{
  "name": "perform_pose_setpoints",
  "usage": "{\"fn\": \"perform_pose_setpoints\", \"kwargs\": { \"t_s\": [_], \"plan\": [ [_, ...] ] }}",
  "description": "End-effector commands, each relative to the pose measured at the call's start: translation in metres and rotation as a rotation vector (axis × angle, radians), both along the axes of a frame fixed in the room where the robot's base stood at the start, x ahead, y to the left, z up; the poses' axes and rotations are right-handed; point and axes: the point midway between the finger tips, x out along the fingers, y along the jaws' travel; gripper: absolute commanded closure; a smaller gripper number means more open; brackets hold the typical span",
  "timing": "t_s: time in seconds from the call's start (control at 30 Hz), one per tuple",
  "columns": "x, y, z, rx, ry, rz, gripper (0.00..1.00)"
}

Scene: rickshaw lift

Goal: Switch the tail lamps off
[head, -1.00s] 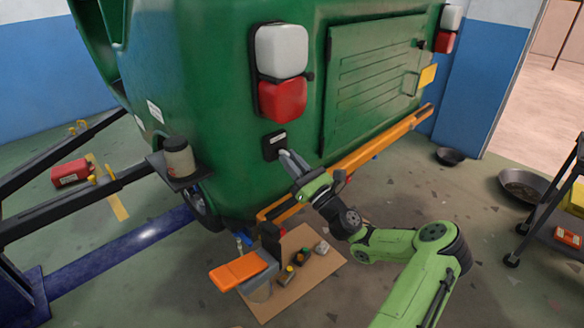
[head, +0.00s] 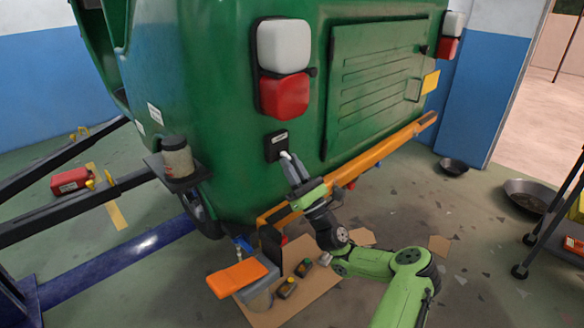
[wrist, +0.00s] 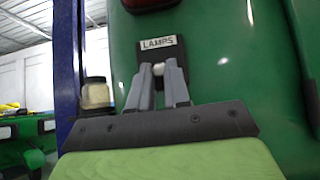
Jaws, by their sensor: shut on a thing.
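The black switch plate (head: 276,144) with a white label sits on the green vehicle's rear, below the left lamp cluster. In the wrist view its label reads LAMPS (wrist: 158,43). A small white switch knob (wrist: 158,69) shows between my fingertips; it also shows in the head view (head: 285,154).
An orange bumper bar (head: 370,160) runs under the vehicle's rear, close to my arm. A jar (head: 176,158) stands on a bracket at left. A bin with an orange lid (head: 237,277) and cardboard with small parts (head: 300,300) lie below. A dark trolley (head: 550,225) stands at right.

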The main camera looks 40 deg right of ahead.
Motion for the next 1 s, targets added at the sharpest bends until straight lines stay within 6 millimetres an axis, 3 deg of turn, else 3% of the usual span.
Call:
{"fn": "perform_pose_setpoints", "kwargs": {
  "t_s": [0.07,0.1,0.27,0.63,1.0],
  "plan": [
    [0.0,0.0,-0.001,0.001,0.003,0.001,1.0],
    [0.0,0.0,-0.001,0.001,0.003,0.001,0.82],
    [0.0,0.0,-0.001,0.001,0.002,0.001,0.57],
    [-0.007,-0.001,-0.008,0.004,0.004,0.0,0.57],
    [-0.079,-0.003,-0.078,0.008,0.001,-0.004,0.57]
  ]
}}
